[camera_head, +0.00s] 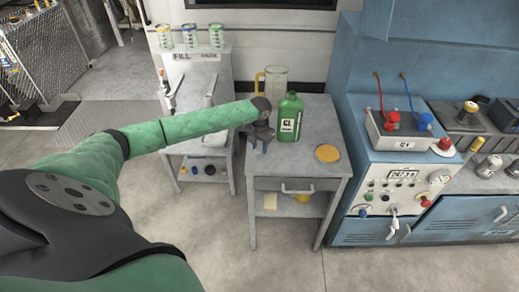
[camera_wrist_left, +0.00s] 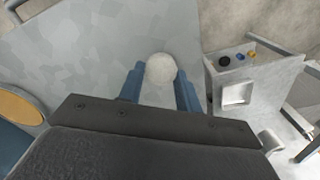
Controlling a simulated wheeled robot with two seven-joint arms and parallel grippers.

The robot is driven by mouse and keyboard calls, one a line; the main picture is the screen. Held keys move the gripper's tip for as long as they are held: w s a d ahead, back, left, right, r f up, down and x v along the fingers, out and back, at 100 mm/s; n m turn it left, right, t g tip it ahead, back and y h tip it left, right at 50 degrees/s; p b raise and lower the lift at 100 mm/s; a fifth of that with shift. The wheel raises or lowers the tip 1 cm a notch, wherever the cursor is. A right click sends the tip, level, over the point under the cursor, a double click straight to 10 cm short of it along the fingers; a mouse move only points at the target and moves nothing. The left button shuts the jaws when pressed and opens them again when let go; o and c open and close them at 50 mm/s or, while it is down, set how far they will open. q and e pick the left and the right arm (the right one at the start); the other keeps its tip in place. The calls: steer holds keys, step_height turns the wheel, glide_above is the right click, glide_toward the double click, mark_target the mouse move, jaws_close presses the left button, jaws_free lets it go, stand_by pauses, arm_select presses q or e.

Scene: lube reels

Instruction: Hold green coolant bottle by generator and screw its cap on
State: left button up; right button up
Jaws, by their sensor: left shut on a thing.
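The green coolant bottle (camera_head: 289,120) stands upright on the small grey table in the head view, its label facing me. No cap shows clearly on its neck. My left gripper (camera_head: 265,142) is just left of the bottle, low over the table top. In the left wrist view, its blue fingers (camera_wrist_left: 160,88) are shut on a pale round piece (camera_wrist_left: 160,69), which looks like the cap. The head view does not show this piece clearly. The bottle is not seen in the wrist view, and my right gripper is in neither view.
A tan disc (camera_head: 327,153) lies at the table's right side. A clear jug (camera_head: 273,82) stands behind the bottle. The blue cabinet with a control panel (camera_head: 400,185) stands right of the table.

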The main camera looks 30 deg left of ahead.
mark_target(260, 149)
arm_select(q)
step_height(260, 149, up, 8)
steer(key=b, duration=0.2)
steer(key=shift+f+b, duration=0.15)
steer(key=shift+b, duration=0.2)
steer(key=shift+r, duration=0.8)
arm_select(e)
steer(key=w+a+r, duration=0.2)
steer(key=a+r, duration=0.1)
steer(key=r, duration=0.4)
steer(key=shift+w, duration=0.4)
arm_select(q)
steer(key=s+d, duration=0.5)
steer(key=d, duration=0.6)
steer(key=s+d, duration=0.5)
steer(key=d, duration=0.7)
steer(key=shift+s+d+r, duration=0.25)
steer(key=shift+s+d, duration=0.05)
steer(key=shift+s, duration=0.1)
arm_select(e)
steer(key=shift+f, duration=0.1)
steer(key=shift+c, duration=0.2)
